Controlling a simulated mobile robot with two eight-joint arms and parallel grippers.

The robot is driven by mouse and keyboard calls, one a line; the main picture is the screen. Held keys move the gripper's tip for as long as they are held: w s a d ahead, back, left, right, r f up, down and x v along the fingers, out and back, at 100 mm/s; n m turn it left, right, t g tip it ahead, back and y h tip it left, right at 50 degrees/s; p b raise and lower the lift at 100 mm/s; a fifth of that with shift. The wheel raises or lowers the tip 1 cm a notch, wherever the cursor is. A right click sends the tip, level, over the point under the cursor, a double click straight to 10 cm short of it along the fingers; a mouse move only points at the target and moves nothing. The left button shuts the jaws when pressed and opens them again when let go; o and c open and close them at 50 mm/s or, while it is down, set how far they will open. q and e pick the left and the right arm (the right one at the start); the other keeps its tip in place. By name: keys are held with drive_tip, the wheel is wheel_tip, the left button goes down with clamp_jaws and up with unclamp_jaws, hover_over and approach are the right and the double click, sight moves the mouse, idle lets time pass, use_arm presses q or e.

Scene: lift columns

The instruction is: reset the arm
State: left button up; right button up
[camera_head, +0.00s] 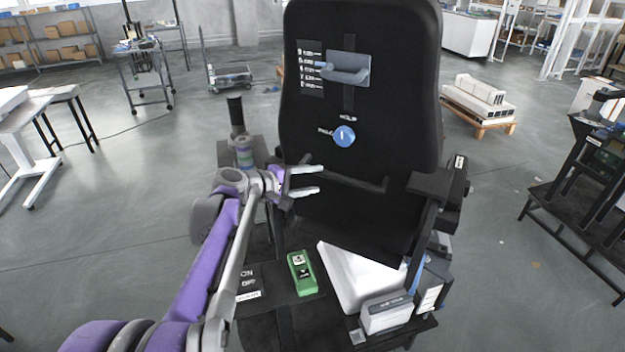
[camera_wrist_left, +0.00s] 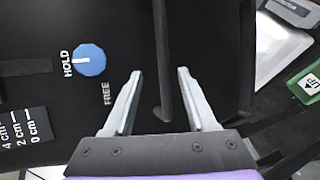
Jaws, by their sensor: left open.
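My left arm (camera_head: 222,262), purple and grey, reaches up from the lower left in the head view. Its gripper (camera_head: 318,181) is open and empty in front of the black upright panel (camera_head: 305,120). In the left wrist view its two pale fingers (camera_wrist_left: 158,90) stand apart, with a black bar (camera_wrist_left: 162,60) on the panel visible between them. A blue round knob (camera_head: 345,136) with HOLD and FREE labels is on the panel, above and right of the gripper; it also shows in the left wrist view (camera_wrist_left: 89,60). My right gripper is in neither view.
A grey handle (camera_head: 348,69) beside a centimetre scale (camera_head: 310,68) is high on the panel. A green box with a button (camera_head: 302,274), a white block (camera_head: 362,277) and small boxes (camera_head: 387,313) sit below. Open floor lies left; a black rack (camera_head: 590,190) stands right.

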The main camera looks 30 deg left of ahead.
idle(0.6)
use_arm(q)
drive_tip(key=s+d+f+m+g, duration=0.35)
drive_tip(key=s+d, duration=0.25)
drive_tip(key=d, duration=0.2)
drive_tip(key=s+d+f+m+g, duration=0.2)
drive_tip(key=s+d+f+m, duration=0.25)
drive_tip(key=d, duration=0.35)
drive_tip(key=s+d+f+m+g+y, duration=0.1)
drive_tip(key=s+f+m, duration=0.3)
drive_tip(key=s, duration=0.4)
drive_tip(key=s+d+f+m+g+y, duration=0.1)
drive_tip(key=s+f+m+y, duration=0.2)
drive_tip(key=s+f, duration=0.3)
drive_tip(key=shift+s+d+m+y, duration=0.3)
drive_tip(key=shift+s+d+m, duration=0.1)
drive_tip(key=shift+s, duration=0.55)
